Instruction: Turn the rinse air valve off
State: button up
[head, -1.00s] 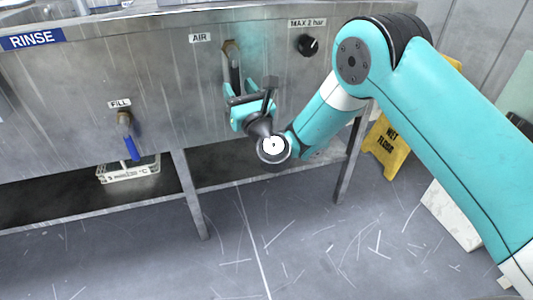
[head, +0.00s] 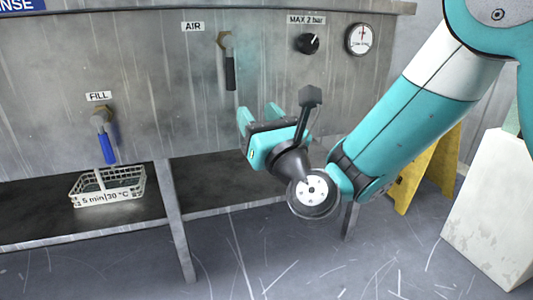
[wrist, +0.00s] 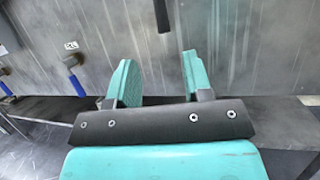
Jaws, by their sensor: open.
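The AIR valve (head: 230,70) has a brass body on the steel rinse tank front and a dark handle. The handle hangs straight down, and its lower end shows at the top of the wrist view (wrist: 162,14). My gripper (head: 258,113) is open and empty, below and to the right of the handle in the head view. In the wrist view the teal fingers (wrist: 158,66) stand apart, with the handle end above the gap between them. I see no contact between fingers and handle.
A FILL valve (head: 106,140) with a blue handle is at left. A black MAX 2 bar knob (head: 308,43) and a gauge (head: 359,39) are right of the AIR valve. A white basket (head: 108,187) sits on the lower shelf. A yellow floor sign (head: 425,178) stands at right.

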jog(key=shift+b+v, duration=0.75)
jog(key=shift+v, duration=0.85)
jog(key=s+a+r+n+g+y+p, duration=0.15)
jog(key=s+r+n+g+p, duration=0.3)
jog(key=n, duration=0.65)
jog(key=s+r+n+g+y+p, duration=0.2)
jog(key=s+n+g+p, duration=0.2)
jog(key=n+g+p, duration=0.55)
jog(key=s+d+r+n+g+h+p, duration=0.4)
jog(key=s+d+n+g+h+p, duration=0.4)
jog(key=s+d+n, duration=0.8)
notch_tip(320, 180, up, 36)
jog(key=w+a+n+t+h+p, duration=0.1)
jog(key=w+t+p, duration=0.1)
jog(key=p, duration=3.2)
jog(key=shift+a+p, duration=0.3)
jog(key=shift+a, duration=0.1)
jog(key=shift+w+n, duration=0.15)
jog(key=shift+n, duration=0.1)
